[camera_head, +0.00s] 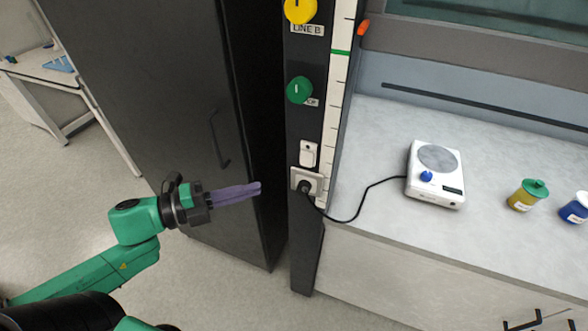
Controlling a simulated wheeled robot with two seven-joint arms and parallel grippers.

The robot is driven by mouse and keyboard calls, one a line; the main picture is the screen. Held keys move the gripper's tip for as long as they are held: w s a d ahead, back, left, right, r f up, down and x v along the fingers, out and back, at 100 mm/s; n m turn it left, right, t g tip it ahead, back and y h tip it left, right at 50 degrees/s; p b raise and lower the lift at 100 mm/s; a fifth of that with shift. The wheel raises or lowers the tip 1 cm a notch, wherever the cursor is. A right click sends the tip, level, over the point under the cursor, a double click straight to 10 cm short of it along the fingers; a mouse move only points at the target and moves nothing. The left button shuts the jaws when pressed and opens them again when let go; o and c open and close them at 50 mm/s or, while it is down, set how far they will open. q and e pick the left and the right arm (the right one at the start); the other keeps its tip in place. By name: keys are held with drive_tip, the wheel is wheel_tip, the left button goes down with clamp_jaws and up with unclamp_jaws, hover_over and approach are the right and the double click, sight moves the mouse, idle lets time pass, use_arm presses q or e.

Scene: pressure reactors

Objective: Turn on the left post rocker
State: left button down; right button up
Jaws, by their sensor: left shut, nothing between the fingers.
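The left post (297,238) is a dark upright column with a ruled white strip, between a black cabinet and the bench. Its white rocker switch (308,153) sits above a socket (306,181) with a black plug in it. I cannot tell which way the rocker is tipped. My left gripper (258,188) has purple fingers, shut and empty, pointing right. In the picture it is left of the socket and a little lower than the rocker, apart from both. My right gripper is not in view.
A green knob (299,90) and a yellow knob (299,10) are higher on the post. A black cord (358,205) runs to a white hotplate (435,174) on the bench. Yellow and blue jars stand at right. The black cabinet (165,90) stands behind my left arm.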

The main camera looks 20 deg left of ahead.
sight(311, 166)
use_arm(q)
drive_tip(key=w+d, duration=0.2)
drive_tip(key=w, duration=0.1)
drive_tip(key=w+d+f, duration=0.1)
drive_tip(key=w+d, duration=0.1)
drive_tip(key=w, duration=0.1)
drive_tip(key=w+d+b, duration=0.1)
drive_tip(key=w+d, duration=0.1)
drive_tip(key=w, duration=0.1)
drive_tip(key=shift+w+d+f, duration=0.15)
drive_tip(key=shift+w+d, duration=0.2)
drive_tip(key=shift+w, duration=0.05)
